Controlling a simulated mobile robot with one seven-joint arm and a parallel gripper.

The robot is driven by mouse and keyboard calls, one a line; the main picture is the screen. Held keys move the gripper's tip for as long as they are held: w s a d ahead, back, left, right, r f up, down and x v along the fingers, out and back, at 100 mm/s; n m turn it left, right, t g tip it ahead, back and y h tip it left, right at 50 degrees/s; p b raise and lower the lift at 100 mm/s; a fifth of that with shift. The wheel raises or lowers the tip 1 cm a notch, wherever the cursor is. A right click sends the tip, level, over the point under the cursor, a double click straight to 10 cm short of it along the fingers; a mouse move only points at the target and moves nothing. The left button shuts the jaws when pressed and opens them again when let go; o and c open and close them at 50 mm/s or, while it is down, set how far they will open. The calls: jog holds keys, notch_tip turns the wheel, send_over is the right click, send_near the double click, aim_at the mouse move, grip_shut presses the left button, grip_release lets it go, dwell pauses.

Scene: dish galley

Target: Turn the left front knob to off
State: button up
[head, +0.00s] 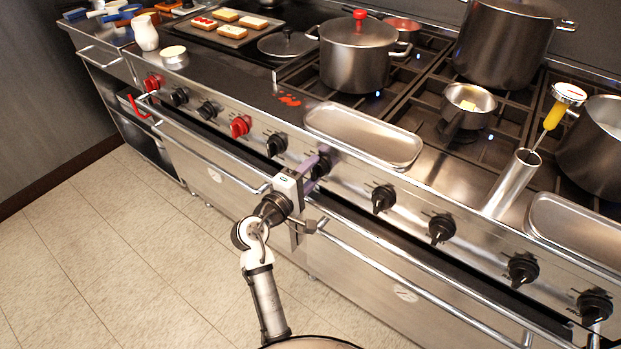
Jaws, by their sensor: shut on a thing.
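The range's front panel carries a row of knobs. My gripper (313,166) is at the panel, shut on a black knob (322,169) near the middle of the row. One pale finger shows along the knob; the other side of the grip is partly hidden by my gripper's body. The held knob's pointer is too covered to read. To its left is another black knob (277,145), then a red knob (240,126). To its right is a free black knob (383,198), with several more black ones beyond.
An oven handle rail (400,273) runs just below the knobs. A long metal tray (362,138) lies on the front ledge above my gripper. A lidded pot (354,65) and a small saucepan (468,103) stand on the grates. The tiled floor (110,245) at left is clear.

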jog(key=shift+m, duration=0.5)
jog(key=o, duration=0.9)
jog(key=shift+o, duration=0.2)
jog(key=shift+a+b, duration=0.1)
jog(key=shift+b, duration=0.2)
jog(key=b+v, duration=0.2)
jog(key=v, duration=1.1)
jog(key=shift+s+a, duration=0.2)
jog(key=shift+s, duration=0.15)
